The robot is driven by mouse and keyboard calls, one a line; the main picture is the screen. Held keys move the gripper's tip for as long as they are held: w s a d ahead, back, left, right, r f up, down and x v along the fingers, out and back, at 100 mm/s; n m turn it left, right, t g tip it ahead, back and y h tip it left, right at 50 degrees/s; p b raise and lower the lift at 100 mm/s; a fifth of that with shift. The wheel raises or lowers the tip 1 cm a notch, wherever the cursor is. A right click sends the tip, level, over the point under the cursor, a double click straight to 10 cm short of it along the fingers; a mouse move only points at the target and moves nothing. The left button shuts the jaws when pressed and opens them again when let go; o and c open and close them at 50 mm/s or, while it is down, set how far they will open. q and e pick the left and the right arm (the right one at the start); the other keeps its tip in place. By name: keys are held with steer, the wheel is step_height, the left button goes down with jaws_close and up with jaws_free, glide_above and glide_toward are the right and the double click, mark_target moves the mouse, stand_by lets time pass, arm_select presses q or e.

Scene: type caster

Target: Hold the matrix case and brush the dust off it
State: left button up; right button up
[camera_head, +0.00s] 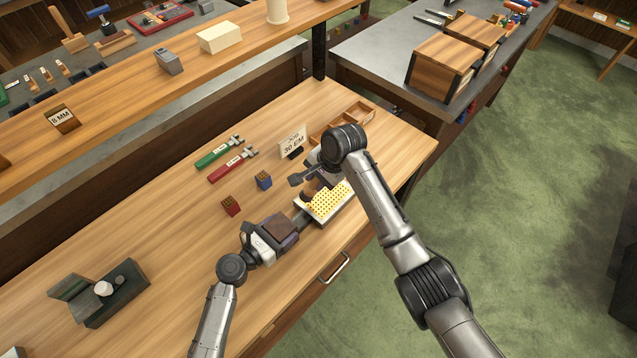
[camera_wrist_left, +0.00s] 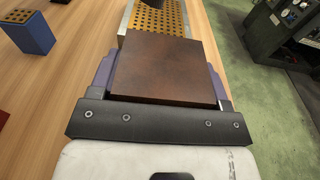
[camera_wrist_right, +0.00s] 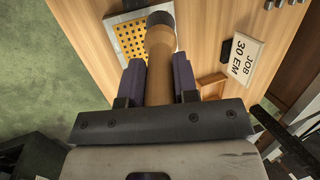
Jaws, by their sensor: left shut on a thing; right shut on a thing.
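The matrix case (camera_head: 345,192) is a pale tray with a grid of yellow cells, near the table's front edge. My left gripper (camera_head: 284,228) is shut on a dark brown block (camera_wrist_left: 163,72) at the case's left end, seemingly its grip. The case's grid shows beyond the block in the left wrist view (camera_wrist_left: 172,22). My right gripper (camera_head: 318,182) is shut on the brush's wooden handle (camera_wrist_right: 158,72), over the case's left part. The brush's dark end (camera_wrist_right: 160,18) overlaps the grid in the right wrist view. The bristles are hidden, so I cannot tell whether they touch.
A "JOB 30 EM" sign (camera_head: 293,142) and a wooden divided tray (camera_head: 342,122) stand behind the case. A blue block (camera_head: 264,180), a red block (camera_head: 231,206) and green (camera_head: 213,155) and red (camera_head: 228,167) tools lie left. A dark green device (camera_head: 112,300) stands at front left.

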steer(key=shift+r, duration=2.1)
arm_select(q)
steer(key=o, duration=1)
steer(key=v, duration=1.2)
steer(key=shift+f, duration=0.1)
arm_select(e)
steer(key=shift+s+d, duration=0.1)
